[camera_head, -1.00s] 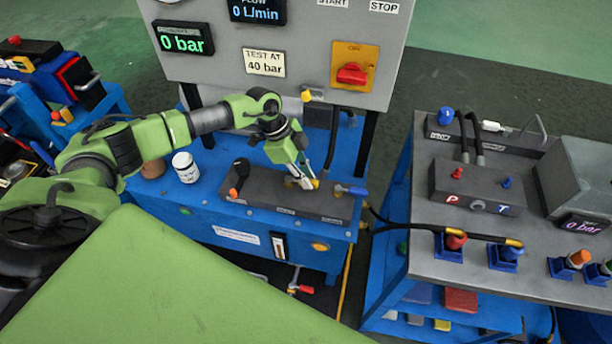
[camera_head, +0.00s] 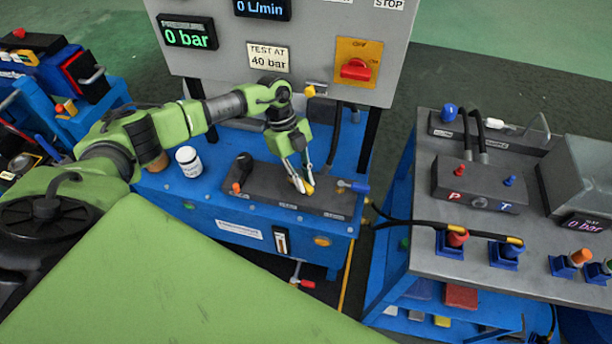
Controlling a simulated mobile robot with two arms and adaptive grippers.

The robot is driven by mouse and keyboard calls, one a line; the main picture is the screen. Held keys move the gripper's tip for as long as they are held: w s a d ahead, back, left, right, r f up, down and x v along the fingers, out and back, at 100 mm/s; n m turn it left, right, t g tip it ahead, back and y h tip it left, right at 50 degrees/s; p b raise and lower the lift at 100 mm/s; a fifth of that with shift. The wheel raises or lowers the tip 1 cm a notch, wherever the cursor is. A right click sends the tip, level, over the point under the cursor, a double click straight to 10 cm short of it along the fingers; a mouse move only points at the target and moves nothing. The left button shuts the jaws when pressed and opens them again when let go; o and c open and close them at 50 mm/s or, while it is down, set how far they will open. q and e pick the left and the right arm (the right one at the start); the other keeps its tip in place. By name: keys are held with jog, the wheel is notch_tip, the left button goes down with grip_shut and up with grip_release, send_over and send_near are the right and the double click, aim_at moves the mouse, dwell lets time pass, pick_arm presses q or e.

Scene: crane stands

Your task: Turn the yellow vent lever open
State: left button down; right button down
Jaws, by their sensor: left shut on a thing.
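The yellow vent lever (camera_head: 309,187) is on the dark grey manifold block (camera_head: 268,187) on top of the blue bench. Only part of it shows beside my fingers. Which way the lever points is too small to tell. My right gripper is not in view.
A white jar (camera_head: 189,161) stands left. The grey panel (camera_head: 330,52) rises behind; its pressure display (camera_head: 188,33) reads 0 bar.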

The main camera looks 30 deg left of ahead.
pick_arm(q)
jog(key=shift+s+a+m+g, duration=0.2)
jog(key=shift+s+m+g, duration=0.2)
jog(key=shift+m, duration=0.7)
jog(key=shift+y, duration=0.3)
jog(key=c, duration=2)
grip_release()
